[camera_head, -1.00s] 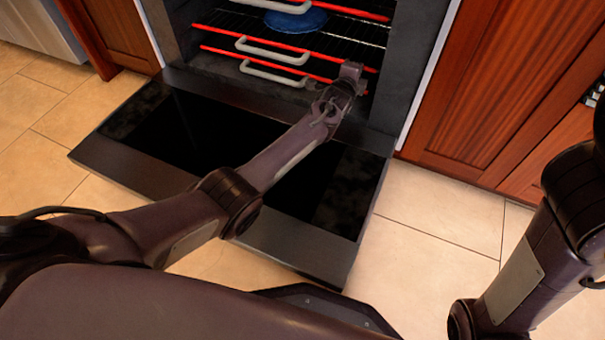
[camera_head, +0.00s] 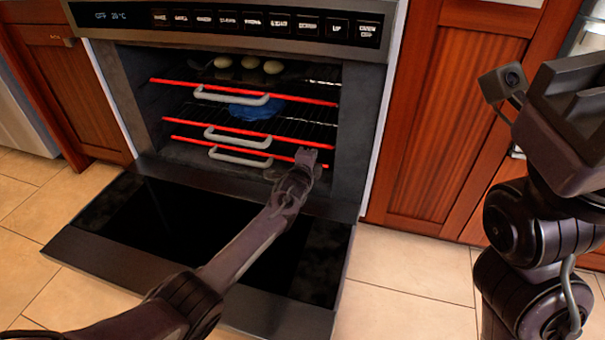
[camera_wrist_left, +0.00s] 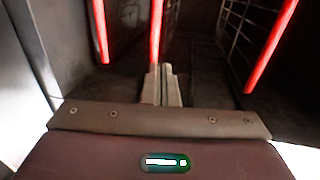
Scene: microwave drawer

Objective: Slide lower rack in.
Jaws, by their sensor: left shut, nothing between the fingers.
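The oven's lower rack has a red front bar (camera_head: 190,141) and a grey handle (camera_head: 240,159). It sits inside the open oven, just below the middle rack. My left gripper (camera_head: 306,157) is at the right end of the lower rack's bar. In the left wrist view the left fingers (camera_wrist_left: 164,84) are shut with nothing between them, close to the end of a red bar (camera_wrist_left: 156,30). Whether they touch it I cannot tell. My right gripper (camera_head: 570,90) is raised at the far right, away from the oven; its fingers are not clear.
The oven door (camera_head: 190,230) is folded down below my left arm. The middle rack (camera_head: 239,130) carries a blue dish (camera_head: 252,108). The top rack (camera_head: 245,92) holds eggs (camera_head: 248,63). Wooden cabinets (camera_head: 450,120) stand on both sides.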

